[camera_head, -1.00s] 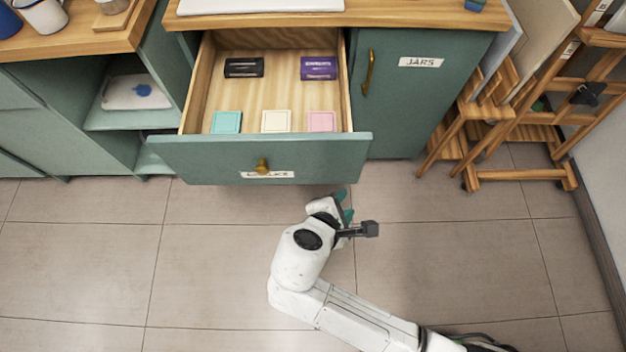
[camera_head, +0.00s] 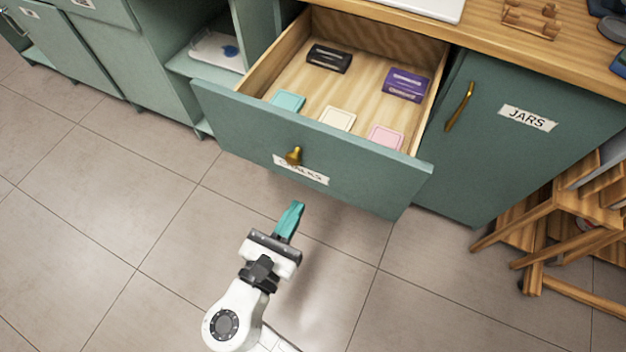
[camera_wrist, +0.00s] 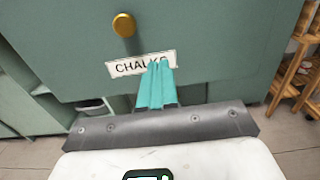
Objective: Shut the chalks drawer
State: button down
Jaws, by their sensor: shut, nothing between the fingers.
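The chalks drawer (camera_head: 350,176) stands pulled out of the green cabinet in the head view. Its front has a brass knob (camera_head: 293,156) and a paper label reading CHALKS (camera_head: 301,171). Inside lie a black box (camera_head: 329,58), a purple pack (camera_head: 406,85), and teal (camera_head: 288,101), cream (camera_head: 337,119) and pink (camera_head: 386,138) pieces. My gripper (camera_head: 295,206) is shut and empty, its teal fingers in front of and below the drawer front. In the wrist view the fingertips (camera_wrist: 160,65) overlap the label below the knob (camera_wrist: 124,25); I cannot tell whether they touch.
To the right is a closed door labelled JARS (camera_head: 527,118) with a brass handle (camera_head: 459,106). Wooden easels (camera_head: 560,225) stand at the right. An open shelf with a white tray (camera_head: 215,50) is at the left. The tiled floor (camera_head: 110,220) before the cabinets is clear.

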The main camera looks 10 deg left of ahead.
aim_at(318, 169)
jog(key=b+x, duration=0.1)
jog(key=x, duration=0.6)
jog(key=shift+w+d, duration=0.1)
jog(key=shift+w, duration=0.3)
jog(key=shift+w+d, duration=0.25)
jog(key=shift+w, duration=0.35)
jog(key=b+x, duration=0.3)
jog(key=x, duration=0.8)
jog(key=b+x, duration=0.4)
jog(key=x, duration=0.7)
jog(key=b+x, duration=0.4)
jog(key=x, duration=0.6)
jog(key=shift+w+d+f, duration=0.15)
jog(key=shift+w+f, duration=0.15)
jog(key=shift+w, duration=0.1)
jog(key=shift+w+d+r, duration=0.1)
jog(key=shift+w+r, duration=0.05)
jog(key=shift+w, duration=0.35)
jog(key=shift+r+b, duration=0.2)
jog(key=shift+b, duration=0.1)
